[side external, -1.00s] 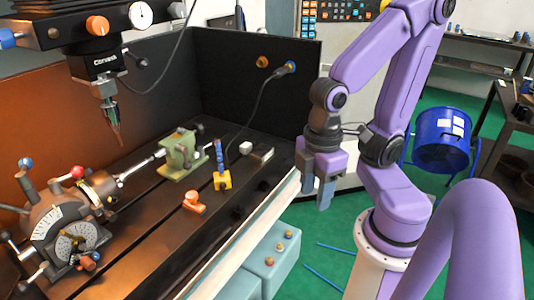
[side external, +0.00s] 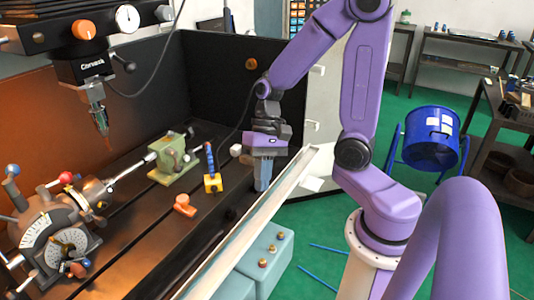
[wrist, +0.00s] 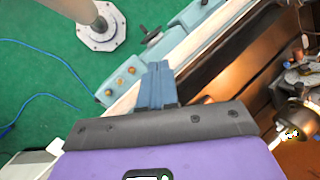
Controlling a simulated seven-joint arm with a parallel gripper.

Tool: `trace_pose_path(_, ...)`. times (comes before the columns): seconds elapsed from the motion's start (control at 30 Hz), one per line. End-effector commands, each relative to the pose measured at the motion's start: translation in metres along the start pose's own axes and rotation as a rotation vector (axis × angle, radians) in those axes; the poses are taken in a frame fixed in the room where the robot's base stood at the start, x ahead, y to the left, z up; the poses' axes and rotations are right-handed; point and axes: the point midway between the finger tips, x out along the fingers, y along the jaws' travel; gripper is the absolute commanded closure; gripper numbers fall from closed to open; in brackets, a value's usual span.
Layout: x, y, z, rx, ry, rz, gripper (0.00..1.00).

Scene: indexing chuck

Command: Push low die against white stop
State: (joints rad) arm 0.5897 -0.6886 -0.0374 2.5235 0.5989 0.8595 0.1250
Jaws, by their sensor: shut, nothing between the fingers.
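A small white block (side external: 235,149), which looks like the white stop, sits on the dark machine bed near the back wall. In the earlier side view a low grey block, which may be the low die, lies just right of it; now my gripper largely hides that spot. My gripper (side external: 262,184) is shut and empty, pointing down over the right edge of the bed, right of the white block. The wrist view shows the shut fingers (wrist: 156,82); neither block can be made out there.
A yellow block with a blue handle (side external: 212,182) and an orange piece (side external: 185,205) stand on the bed. A green vise (side external: 174,160) and the indexing chuck (side external: 55,225) are further left. A pale rail (side external: 250,220) runs along the bed's front edge.

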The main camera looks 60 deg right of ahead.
Motion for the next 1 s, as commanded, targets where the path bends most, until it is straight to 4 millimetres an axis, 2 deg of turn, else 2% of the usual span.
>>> trace_pose_path(0.27, -0.010, 0.006, -0.046, 0.441, 0.030, -0.190, 1.00)
trace_pose_path(0.53, -0.024, 0.026, -0.088, 0.856, 0.067, -0.394, 1.00)
trace_pose_path(0.77, -0.037, 0.057, -0.119, 1.206, 0.106, -0.584, 1.00)
trace_pose_path(1.0, -0.051, 0.102, -0.140, 1.563, 0.149, -0.798, 1.00)
